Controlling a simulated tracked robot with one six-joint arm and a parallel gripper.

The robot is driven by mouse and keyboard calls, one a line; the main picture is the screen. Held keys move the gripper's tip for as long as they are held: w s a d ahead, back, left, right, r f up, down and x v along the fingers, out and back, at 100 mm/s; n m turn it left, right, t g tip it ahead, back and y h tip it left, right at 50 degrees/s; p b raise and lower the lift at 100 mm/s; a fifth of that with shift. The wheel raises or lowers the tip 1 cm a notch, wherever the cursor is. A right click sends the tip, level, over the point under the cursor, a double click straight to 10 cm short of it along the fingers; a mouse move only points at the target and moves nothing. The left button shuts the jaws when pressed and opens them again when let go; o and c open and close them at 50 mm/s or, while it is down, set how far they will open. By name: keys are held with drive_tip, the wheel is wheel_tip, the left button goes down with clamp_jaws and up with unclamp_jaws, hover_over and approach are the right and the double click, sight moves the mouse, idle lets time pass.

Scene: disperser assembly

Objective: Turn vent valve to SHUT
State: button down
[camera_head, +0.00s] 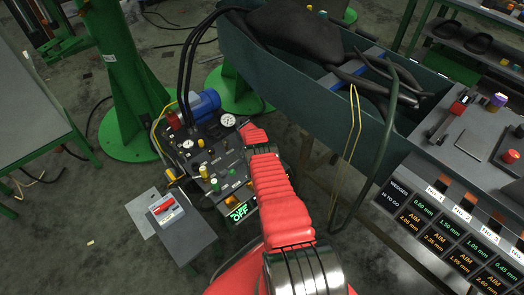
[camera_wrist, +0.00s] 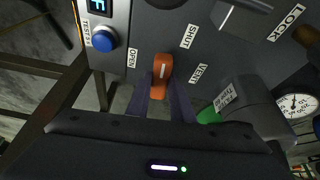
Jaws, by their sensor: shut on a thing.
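The vent valve's orange handle (camera_wrist: 162,64) is on the grey panel in the wrist view, with a white line on it. It stands roughly upright in the picture, between the OPEN label (camera_wrist: 131,58) on its left and the SHUT label (camera_wrist: 188,36) at its upper right. The VENT label (camera_wrist: 200,73) is to its right. My gripper (camera_wrist: 164,92) is shut on the handle's lower end, one dark finger on each side. In the head view my red arm reaches the machine panel (camera_head: 205,160), and I cannot make out the valve there.
A blue button (camera_wrist: 104,39) sits left of the valve. A grey block (camera_wrist: 245,100), a green part (camera_wrist: 208,114) and a gauge (camera_wrist: 296,105) are close on the right. In the head view a long dark trough (camera_head: 290,65) stands right of the machine and a small grey table (camera_head: 187,235) in front.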

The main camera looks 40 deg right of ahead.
drive_tip(key=shift+w+a, duration=0.1)
drive_tip(key=c, duration=1.6)
unclamp_jaws()
drive_tip(key=shift+o, duration=0.2)
drive_tip(key=shift+r, duration=0.1)
drive_tip(key=shift+a+r, duration=0.1)
drive_tip(key=shift+r, duration=0.35)
drive_tip(key=v, duration=1.2)
drive_tip(key=shift+r, duration=0.25)
drive_tip(key=shift+a, duration=0.1)
